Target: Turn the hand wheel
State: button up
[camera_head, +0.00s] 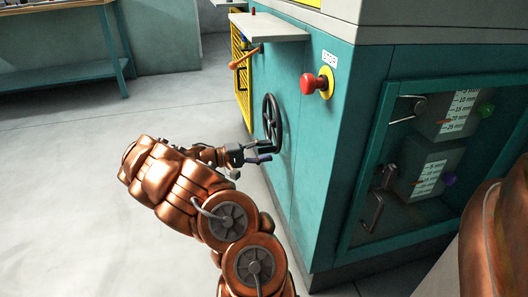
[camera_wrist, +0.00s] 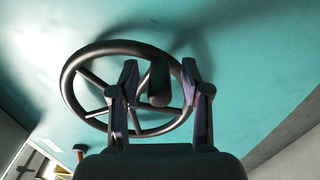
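The black hand wheel (camera_head: 273,117) is mounted on the teal side of the machine, below and left of the red stop button. In the wrist view, its round rim (camera_wrist: 72,72) and spokes are seen with its dark handle (camera_wrist: 159,84) sticking out toward the camera. My gripper (camera_head: 256,153) is at the lower part of the wheel. In the wrist view, the two fingers of my gripper (camera_wrist: 160,88) stand on either side of the handle, with a visible gap on both sides. The gripper is open and holds nothing. The exact depth of the fingers along the handle is unclear.
A red stop button (camera_head: 314,84) on a yellow base and an orange-handled lever (camera_head: 245,59) project near the wheel. A grey shelf (camera_head: 268,27) juts out above. A glazed cabinet door (camera_head: 372,165) is at right. The floor at left is clear up to a workbench (camera_head: 60,78).

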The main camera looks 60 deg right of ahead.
jog(key=v, duration=1.2)
jog(key=shift+s, duration=0.1)
dwell(0.4)
jog(key=s+a+r+t+y+p, duration=0.1)
jog(key=s+a+r+p, duration=0.25)
jog(key=r+p, duration=0.5)
jog(key=s+a+r+t+y+p, duration=0.1)
jog(key=s+a+r+y+p, duration=0.15)
jog(key=a+r+p, duration=0.6)
jog(key=s+r+t+y+p, duration=0.1)
jog(key=s+r+p, duration=0.25)
jog(key=r, duration=0.85)
jog(key=s+a+r+n+t+y+p, duration=0.3)
jog(key=s+a+r+n+t+p, duration=0.1)
jog(key=a+r+p, duration=0.6)
jog(key=s+a+r+n+t+y+p, duration=0.4)
jog(key=a+r+p, duration=0.6)
jog(key=a+p, duration=0.7)
jog(key=s+a+n, duration=0.1)
jog(key=a, duration=0.1)
jog(key=shift+s+a+t, duration=0.2)
jog(key=shift+a+t, duration=0.15)
jog(key=shift+t, duration=0.05)
jog(key=shift+r, duration=0.1)
